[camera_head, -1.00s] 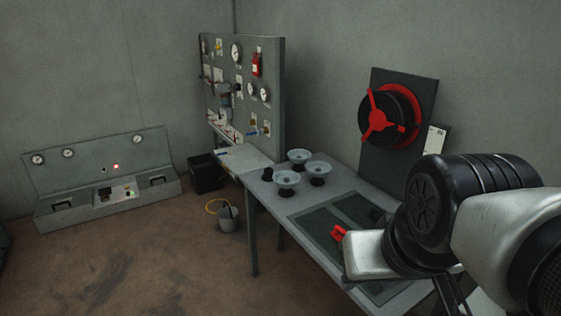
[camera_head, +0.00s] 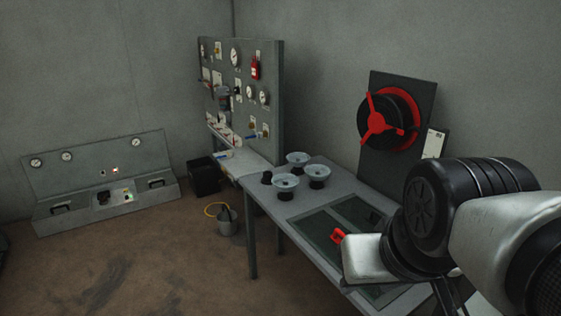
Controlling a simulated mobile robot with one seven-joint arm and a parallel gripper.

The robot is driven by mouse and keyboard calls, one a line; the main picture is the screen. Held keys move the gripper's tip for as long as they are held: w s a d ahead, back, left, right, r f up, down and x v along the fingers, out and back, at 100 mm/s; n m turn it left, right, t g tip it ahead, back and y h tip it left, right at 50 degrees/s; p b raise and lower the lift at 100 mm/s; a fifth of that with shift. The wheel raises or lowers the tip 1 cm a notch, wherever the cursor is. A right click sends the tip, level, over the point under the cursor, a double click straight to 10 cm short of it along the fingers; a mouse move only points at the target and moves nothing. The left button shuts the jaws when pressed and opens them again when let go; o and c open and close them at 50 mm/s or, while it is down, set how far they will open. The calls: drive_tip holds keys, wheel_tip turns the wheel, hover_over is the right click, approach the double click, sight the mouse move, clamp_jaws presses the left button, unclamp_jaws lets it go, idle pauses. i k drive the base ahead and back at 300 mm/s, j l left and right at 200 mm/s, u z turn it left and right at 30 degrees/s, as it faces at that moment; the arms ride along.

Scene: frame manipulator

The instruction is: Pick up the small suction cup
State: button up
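Three pale, wide-rimmed cups on black bases stand close together at the far part of the grey table (camera_head: 270,205): a back one (camera_head: 297,159), a right one (camera_head: 317,171) and a front one (camera_head: 286,182). A smaller dark object (camera_head: 267,178) stands at their left; it may be the small suction cup, but it is too small to be sure. My gripper (camera_head: 338,236), with red fingertips, is above the nearer part of the table, apart from the cups and to their lower right. Its finger gap is too small to judge.
Framed dark panels (camera_head: 330,232) lie in the tabletop below my gripper. A gauge board (camera_head: 245,105) stands behind the table, and a red-spoked wheel (camera_head: 388,118) on a plate stands at the right. A bucket (camera_head: 227,222) and black bin (camera_head: 205,177) are on the floor.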

sight(285, 187)
drive_tip(key=i+j+u, duration=0.25)
drive_tip(key=i, duration=0.25)
drive_tip(key=i+j+u, duration=0.3)
drive_tip(key=i, duration=0.2)
drive_tip(key=i+u, duration=0.25)
drive_tip(key=i, duration=0.3)
drive_tip(key=i+j+z, duration=0.1)
drive_tip(key=i+z, duration=0.3)
drive_tip(key=i+j+z, duration=0.2)
drive_tip(key=z, duration=0.25)
drive_tip(key=i+j+z, duration=0.55)
drive_tip(key=j+z, duration=0.25)
drive_tip(key=l, duration=0.1)
